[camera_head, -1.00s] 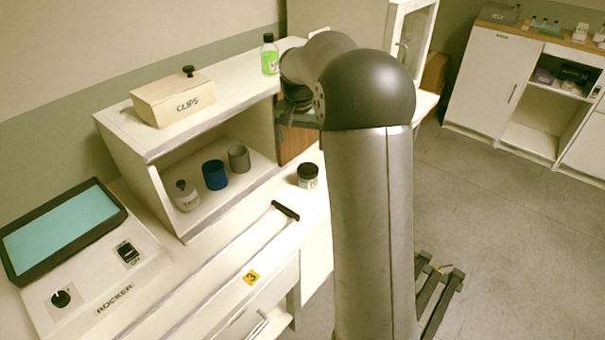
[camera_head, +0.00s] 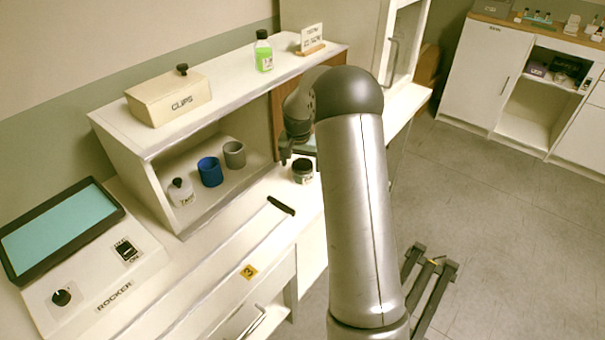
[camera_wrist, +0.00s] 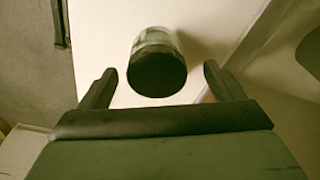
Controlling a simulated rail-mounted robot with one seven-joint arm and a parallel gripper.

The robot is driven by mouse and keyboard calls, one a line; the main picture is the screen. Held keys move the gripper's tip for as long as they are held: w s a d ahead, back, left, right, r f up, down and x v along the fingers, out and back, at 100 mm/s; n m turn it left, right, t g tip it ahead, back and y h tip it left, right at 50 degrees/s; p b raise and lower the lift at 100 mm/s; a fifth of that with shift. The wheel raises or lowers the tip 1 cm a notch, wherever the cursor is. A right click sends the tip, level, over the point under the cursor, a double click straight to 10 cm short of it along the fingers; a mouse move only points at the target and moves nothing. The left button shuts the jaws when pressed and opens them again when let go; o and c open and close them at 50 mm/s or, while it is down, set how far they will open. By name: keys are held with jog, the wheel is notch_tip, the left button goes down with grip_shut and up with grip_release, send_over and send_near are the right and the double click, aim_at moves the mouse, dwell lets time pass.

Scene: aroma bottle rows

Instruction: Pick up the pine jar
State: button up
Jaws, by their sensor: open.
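A small glass jar with a dark lid (camera_head: 303,171) stands on the white counter, just outside the open shelf; I take it for the pine jar, though its label cannot be read. In the wrist view the jar (camera_wrist: 157,62) shows with its dark lid toward me, between and just beyond my two fingers. My gripper (camera_wrist: 160,85) is open and empty, with a finger on either side of the jar's line and clear space at both sides. In the head view my gripper (camera_head: 291,158) is at the jar's left, partly hidden by my arm.
The shelf holds a white labelled bottle (camera_head: 180,192), a blue cup (camera_head: 210,172) and a grey cup (camera_head: 234,155). On top are a clips box (camera_head: 170,98), a green bottle (camera_head: 263,52) and a small sign (camera_head: 312,40). A rocker device (camera_head: 95,270) stands at left.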

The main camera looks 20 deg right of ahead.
aim_at(302, 164)
jog(key=f, duration=0.3)
jog(key=d+f, duration=0.1)
jog(key=shift+w+f+p, duration=0.15)
jog(key=shift+w+p, duration=0.2)
jog(key=shift+p, duration=0.05)
jog(key=c, duration=1.2)
